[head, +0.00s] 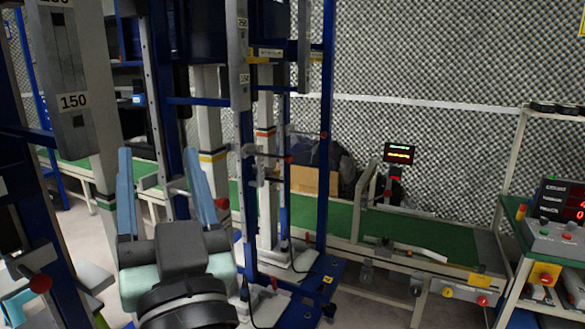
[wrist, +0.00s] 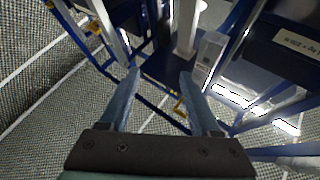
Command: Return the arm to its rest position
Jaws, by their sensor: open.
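My gripper (head: 166,182) is at the lower left of the head view, pointing up, with its two blue fingers spread apart and nothing between them. In the wrist view my gripper (wrist: 158,85) also shows open and empty, its fingers pointing toward a blue frame and grey posts. My dark wrist and pale green arm link sit below it in the head view. No object is held.
Blue metal uprights (head: 322,150) and a post marked 150 (head: 73,101) stand close around my gripper. A green-topped bench (head: 340,222) runs behind. A control box (head: 556,238) sits on a stand at right. Foam-covered walls (head: 430,60) close the back.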

